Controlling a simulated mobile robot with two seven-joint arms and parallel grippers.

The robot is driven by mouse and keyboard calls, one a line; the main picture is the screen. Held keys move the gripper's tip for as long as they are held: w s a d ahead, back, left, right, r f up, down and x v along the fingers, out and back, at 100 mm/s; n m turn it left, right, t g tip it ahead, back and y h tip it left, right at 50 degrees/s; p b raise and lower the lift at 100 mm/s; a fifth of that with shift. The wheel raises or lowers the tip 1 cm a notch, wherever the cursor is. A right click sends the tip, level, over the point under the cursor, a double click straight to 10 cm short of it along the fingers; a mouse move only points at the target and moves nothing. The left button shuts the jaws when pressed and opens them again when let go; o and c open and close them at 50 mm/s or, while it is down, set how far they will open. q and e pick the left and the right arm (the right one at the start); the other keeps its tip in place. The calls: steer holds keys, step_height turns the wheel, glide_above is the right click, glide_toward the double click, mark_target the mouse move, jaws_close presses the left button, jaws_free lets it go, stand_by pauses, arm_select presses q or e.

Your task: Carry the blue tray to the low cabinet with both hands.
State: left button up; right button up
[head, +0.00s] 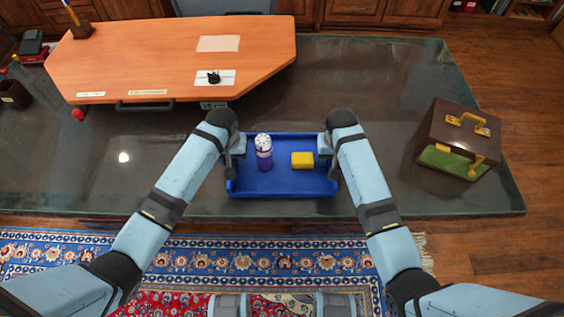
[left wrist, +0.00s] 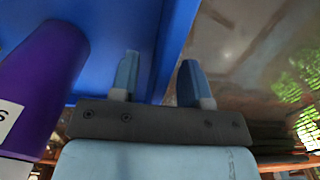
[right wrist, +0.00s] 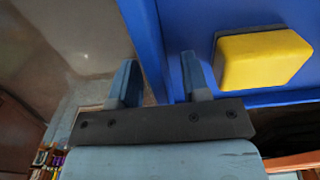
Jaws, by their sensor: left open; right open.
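The blue tray (head: 282,188) lies on the dark glass-topped desk, near its front edge. A purple bottle with a white top (head: 264,155) stands in its left part, and a yellow block (head: 302,160) lies in its right part. My left gripper (head: 230,172) is open at the tray's left wall; in the left wrist view its fingers (left wrist: 157,80) are on either side of the wall (left wrist: 178,45). My right gripper (head: 332,170) is open at the right wall; in the right wrist view its fingers (right wrist: 160,80) straddle that wall (right wrist: 148,40). Whether the fingers touch is unclear. The low cabinet cannot be singled out.
A brown box with yellow handles (head: 460,138) stands on the desk at the right. An orange wooden board (head: 170,60) covers the back left. A patterned rug (head: 200,255) lies in front of the desk. Wooden cabinets (head: 350,10) line the back.

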arm_select(q)
steer(key=shift+f, duration=0.5)
arm_select(e)
steer(key=shift+f, duration=0.45)
arm_select(q)
jaws_close()
arm_select(e)
jaws_close()
arm_select(q)
steer(key=shift+r, duration=0.15)
arm_select(e)
steer(key=shift+r, duration=0.1)
